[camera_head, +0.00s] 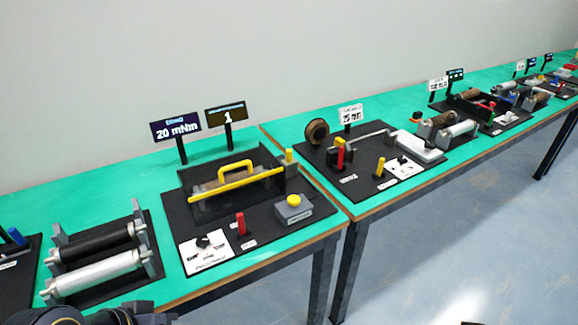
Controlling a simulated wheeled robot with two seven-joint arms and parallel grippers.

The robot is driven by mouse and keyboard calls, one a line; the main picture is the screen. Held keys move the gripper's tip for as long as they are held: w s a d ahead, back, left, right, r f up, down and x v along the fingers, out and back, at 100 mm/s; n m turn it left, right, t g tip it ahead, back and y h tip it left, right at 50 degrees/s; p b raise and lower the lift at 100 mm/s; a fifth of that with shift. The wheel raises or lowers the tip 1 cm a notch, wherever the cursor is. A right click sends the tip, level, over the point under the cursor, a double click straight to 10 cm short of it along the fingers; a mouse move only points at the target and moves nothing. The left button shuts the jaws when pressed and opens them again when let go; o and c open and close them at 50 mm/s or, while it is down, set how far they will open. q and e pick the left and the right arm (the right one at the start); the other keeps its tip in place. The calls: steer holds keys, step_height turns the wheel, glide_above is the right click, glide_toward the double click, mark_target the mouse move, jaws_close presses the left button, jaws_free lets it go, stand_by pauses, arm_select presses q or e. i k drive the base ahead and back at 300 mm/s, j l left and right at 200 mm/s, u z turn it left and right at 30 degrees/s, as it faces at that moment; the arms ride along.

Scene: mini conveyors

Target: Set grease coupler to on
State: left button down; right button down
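I cannot tell which part is the grease coupler; the small labels are not legible. On the near station board, a red upright lever (240,223) stands beside a white plate with a black knob (203,242). A grey box with a yellow button (293,201) is to their right. On the board to the right are a red-handled lever (340,155), a yellow-topped post (380,166) and a white plate with a dark knob (403,161). A dark part of my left arm shows at the bottom left edge; its fingers cannot be made out.
A clear cover with a yellow handle (236,171) sits behind the near controls. Two signs (175,127) (227,115) stand behind it. Rollers (95,274) lie at the left. Green tables (345,205) run to the far right, with open floor in front.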

mark_target(291, 164)
steer(key=i+l+z, duration=0.25)
steer(key=i, duration=0.25)
steer(key=i+l+z, duration=0.25)
steer(key=i, duration=0.25)
